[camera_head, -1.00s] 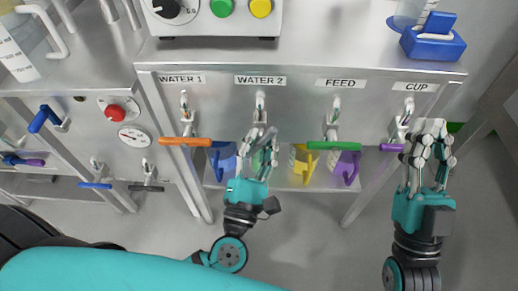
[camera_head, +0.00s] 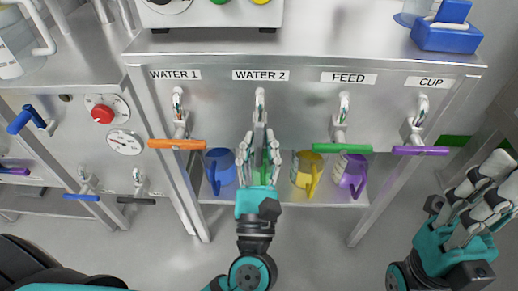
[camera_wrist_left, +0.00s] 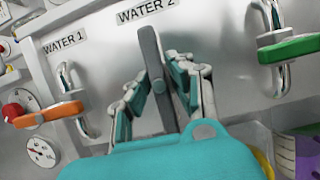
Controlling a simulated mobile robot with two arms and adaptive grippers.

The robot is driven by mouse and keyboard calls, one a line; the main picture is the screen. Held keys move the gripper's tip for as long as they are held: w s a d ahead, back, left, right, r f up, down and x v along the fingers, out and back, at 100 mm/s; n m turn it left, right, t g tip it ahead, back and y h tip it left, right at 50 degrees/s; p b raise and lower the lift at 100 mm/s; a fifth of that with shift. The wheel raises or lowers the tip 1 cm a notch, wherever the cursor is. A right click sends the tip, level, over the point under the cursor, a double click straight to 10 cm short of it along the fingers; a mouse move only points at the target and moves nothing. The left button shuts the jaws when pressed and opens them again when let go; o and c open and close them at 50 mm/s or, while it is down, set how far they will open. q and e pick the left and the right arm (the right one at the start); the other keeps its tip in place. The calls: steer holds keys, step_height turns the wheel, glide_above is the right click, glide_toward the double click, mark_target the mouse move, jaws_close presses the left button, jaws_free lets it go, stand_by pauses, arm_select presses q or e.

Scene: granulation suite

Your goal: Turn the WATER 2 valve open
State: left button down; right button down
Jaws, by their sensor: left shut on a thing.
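The WATER 2 label (camera_head: 261,75) is on the steel front panel, with the WATER 2 valve spout (camera_head: 260,98) below it. The valve's grey handle (camera_wrist_left: 154,60) stands lengthwise, up and down in the left wrist view, unlike the crosswise handles beside it. My left gripper (camera_head: 259,145) is below the spout, its fingers on both sides of the handle and shut on it. The fingers hide part of the handle. My right gripper (camera_head: 485,178) is at the right edge, open and empty, below and right of the CUP handle.
The orange WATER 1 handle (camera_head: 178,144), green FEED handle (camera_head: 342,148) and purple CUP handle (camera_head: 420,151) lie crosswise. Blue (camera_head: 220,168), yellow (camera_head: 307,172) and purple (camera_head: 350,172) mugs stand on the shelf below. A blue-based device (camera_head: 445,36) stands on the counter.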

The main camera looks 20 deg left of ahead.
arm_select(q)
steer(key=shift+f, duration=0.1)
stand_by(0.3)
steer(key=c, duration=1.3)
jaws_free()
steer(key=shift+o, duration=0.2)
steer(key=shift+s, duration=0.1)
steer(key=v, duration=1.1)
steer(key=shift+s+d, duration=0.15)
steer(key=shift+s, duration=0.25)
